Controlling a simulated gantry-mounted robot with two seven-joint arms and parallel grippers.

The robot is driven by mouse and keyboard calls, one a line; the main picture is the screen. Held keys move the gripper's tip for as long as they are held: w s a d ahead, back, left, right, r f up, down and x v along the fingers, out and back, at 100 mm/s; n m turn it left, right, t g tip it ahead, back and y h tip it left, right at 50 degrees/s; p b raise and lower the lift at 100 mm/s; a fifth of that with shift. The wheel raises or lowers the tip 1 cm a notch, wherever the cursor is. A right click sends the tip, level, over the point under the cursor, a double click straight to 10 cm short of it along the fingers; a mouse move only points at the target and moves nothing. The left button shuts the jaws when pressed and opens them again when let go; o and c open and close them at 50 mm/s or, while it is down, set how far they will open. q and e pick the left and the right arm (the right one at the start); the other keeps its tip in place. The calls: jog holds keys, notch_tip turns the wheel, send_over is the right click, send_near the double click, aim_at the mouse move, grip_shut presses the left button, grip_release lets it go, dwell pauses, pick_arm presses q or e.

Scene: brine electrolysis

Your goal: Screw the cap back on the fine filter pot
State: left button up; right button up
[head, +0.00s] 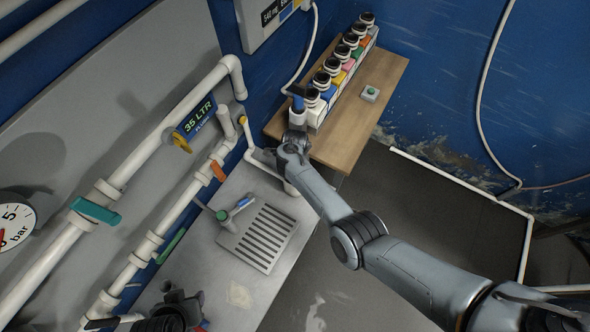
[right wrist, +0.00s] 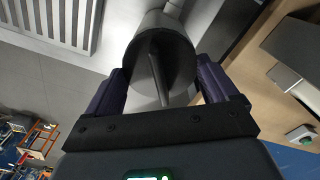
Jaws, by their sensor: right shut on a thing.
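My right gripper (right wrist: 160,82) is shut on a dark grey round cap (right wrist: 158,52), one purple finger on each side. The cap has a raised bar across the face turned to the wrist camera. A pale grey part (right wrist: 175,7) shows just beyond it; whether the cap touches that part I cannot tell. In the head view my right wrist (head: 292,148) is beside the worktop's back right corner and hides most of the cap area. I cannot clearly make out the fine filter pot. My left gripper (head: 184,304) is low at the left, its jaws unclear.
A slotted drain (head: 262,238) and a blue-handled tap (head: 241,202) are on the grey worktop (head: 245,295). White pipes (head: 150,150) run along the left panel. Floor at right is open.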

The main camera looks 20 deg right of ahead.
jog(key=shift+r, duration=0.1)
jog(key=m+b, duration=0.1)
jog(key=m, duration=0.3)
jog(key=shift+a, duration=0.2)
jog(key=shift+d+m+b, duration=0.1)
jog(key=shift+m+b, duration=0.35)
jog(key=shift+m, duration=0.45)
